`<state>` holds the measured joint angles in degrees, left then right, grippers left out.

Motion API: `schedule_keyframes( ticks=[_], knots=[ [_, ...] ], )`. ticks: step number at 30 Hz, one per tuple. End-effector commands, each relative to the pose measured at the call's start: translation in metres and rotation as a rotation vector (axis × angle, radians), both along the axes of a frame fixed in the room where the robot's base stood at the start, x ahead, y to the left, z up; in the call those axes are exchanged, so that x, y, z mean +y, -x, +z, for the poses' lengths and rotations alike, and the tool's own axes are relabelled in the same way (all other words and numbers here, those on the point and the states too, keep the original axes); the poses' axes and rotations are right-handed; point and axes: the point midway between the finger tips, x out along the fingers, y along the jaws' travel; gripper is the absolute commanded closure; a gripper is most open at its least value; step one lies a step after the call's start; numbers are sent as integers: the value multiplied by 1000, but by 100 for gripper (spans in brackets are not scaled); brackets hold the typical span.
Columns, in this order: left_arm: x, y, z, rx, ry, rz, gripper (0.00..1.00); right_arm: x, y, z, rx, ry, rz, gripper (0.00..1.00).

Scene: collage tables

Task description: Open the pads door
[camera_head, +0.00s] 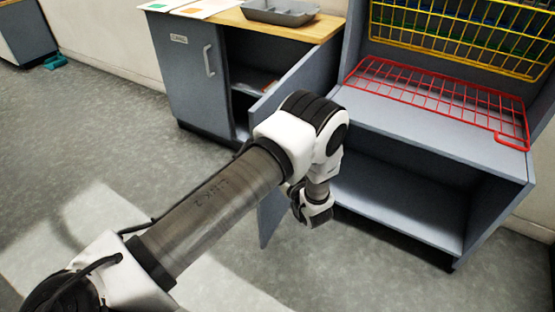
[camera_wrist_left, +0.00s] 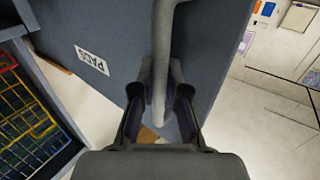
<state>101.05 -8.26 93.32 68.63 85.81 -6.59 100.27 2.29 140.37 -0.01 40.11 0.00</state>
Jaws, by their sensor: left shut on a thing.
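The pads door (camera_head: 268,218) stands swung out from the grey cabinet, partly hidden behind my left arm in the head view. Its inside and a shelf show through the opening. In the left wrist view the door (camera_wrist_left: 110,25) fills the upper middle, with its PADS label (camera_wrist_left: 91,60) upside down. The pale bar handle (camera_wrist_left: 163,40) runs down between the fingers of my left gripper (camera_wrist_left: 162,92), which is shut on it. In the head view my left gripper (camera_head: 301,208) is at the door's outer side, its fingertips hidden. My right gripper is not in view.
The cabinet's other door (camera_head: 190,80) is closed. A grey tray (camera_head: 280,12) lies on its wooden top. To the right stands a grey unit with a red wire grid (camera_head: 440,95) and a yellow wire basket (camera_head: 465,35). The floor (camera_head: 110,130) at left is clear.

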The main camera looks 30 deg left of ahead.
Motion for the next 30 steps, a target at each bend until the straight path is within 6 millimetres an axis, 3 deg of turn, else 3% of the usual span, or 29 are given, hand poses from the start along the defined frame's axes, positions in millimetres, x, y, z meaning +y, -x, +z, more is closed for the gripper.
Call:
schedule_keyframes(
  ticks=[5, 6, 7, 8, 18, 30],
  knots=[
    [0, 2, -3, 7, 2, 3, 100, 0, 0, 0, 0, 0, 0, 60],
    [0, 2, -3, 7, 2, 3, 73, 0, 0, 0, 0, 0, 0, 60],
    [0, 2, -2, 7, 2, 3, 62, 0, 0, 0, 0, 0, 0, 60],
    [0, 2, -2, 6, 1, 2, 61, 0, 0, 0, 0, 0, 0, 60],
    [-4, 3, -1, 3, 1, 0, 61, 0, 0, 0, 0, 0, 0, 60],
    [-63, 36, -2, 4, 0, -1, 61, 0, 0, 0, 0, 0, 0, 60]
  ],
)
